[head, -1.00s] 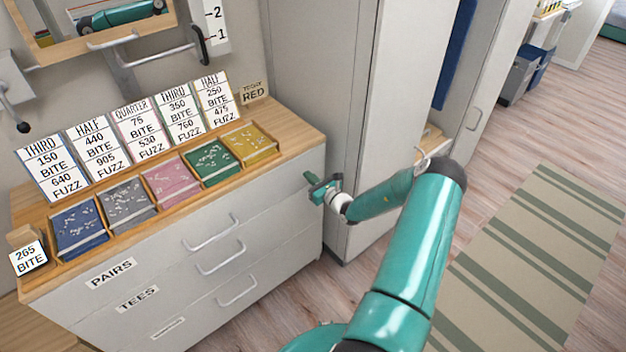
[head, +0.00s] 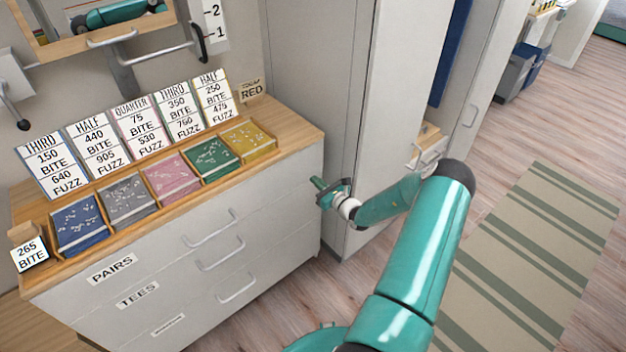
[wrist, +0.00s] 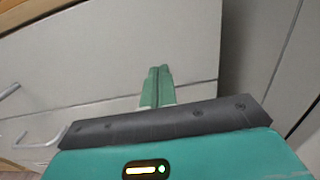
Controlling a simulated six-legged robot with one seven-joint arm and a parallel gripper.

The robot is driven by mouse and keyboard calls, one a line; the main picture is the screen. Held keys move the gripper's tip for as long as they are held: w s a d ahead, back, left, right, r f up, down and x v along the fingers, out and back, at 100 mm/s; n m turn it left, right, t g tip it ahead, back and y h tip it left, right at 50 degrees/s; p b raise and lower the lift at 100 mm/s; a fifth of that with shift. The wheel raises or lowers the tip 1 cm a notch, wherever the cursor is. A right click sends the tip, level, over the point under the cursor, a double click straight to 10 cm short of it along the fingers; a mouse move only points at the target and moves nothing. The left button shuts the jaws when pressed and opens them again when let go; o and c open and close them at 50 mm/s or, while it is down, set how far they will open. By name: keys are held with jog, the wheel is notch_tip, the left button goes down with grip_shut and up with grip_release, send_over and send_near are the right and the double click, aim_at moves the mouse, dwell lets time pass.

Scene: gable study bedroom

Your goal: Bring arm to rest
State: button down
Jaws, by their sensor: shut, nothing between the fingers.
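My gripper (head: 318,184) is at the end of my teal arm, beside the right end of the dresser (head: 300,205), in front of the gap between it and the tall grey cabinet (head: 400,105). In the wrist view my gripper's green fingers (wrist: 157,85) are together with nothing between them. They point toward the pale dresser front (wrist: 120,60). I cannot tell how close the fingertips are to the dresser.
The dresser top carries several coloured trays, such as the yellow one (head: 249,140), with number cards behind them. Drawer handles (head: 238,284) stick out from its front. A striped rug (head: 535,260) lies on the open floor to the right.

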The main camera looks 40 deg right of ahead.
jog(key=s, duration=0.9)
jog(key=shift+r, duration=0.25)
jog(key=w+a+r+n+g+y, duration=0.2)
jog(key=a+r+n+g+y, duration=0.15)
jog(key=a+r+n, duration=0.3)
jog(key=w+a+r+n+g+y, duration=0.2)
jog(key=a+r+n+y, duration=0.3)
jog(key=a, duration=0.3)
jog(key=s+a+r+n+g, duration=0.4)
jog(key=a+r+n+g, duration=0.45)
jog(key=a, duration=0.55)
jog(key=s+a+r+n+h, duration=0.4)
jog(key=s+a+r+n, duration=0.1)
jog(key=s+r+n, duration=0.3)
jog(key=s+a+r+n+t+h, duration=0.1)
jog(key=s+a+r+n+h, duration=0.3)
jog(key=s+r+n, duration=0.3)
jog(key=s+r+h, duration=0.1)
jog(key=s+r, duration=0.1)
jog(key=s, duration=0.2)
jog(key=shift+s+a+r+n+t, duration=0.15)
jog(key=shift+a+n+t, duration=0.15)
jog(key=shift+a+n, duration=0.1)
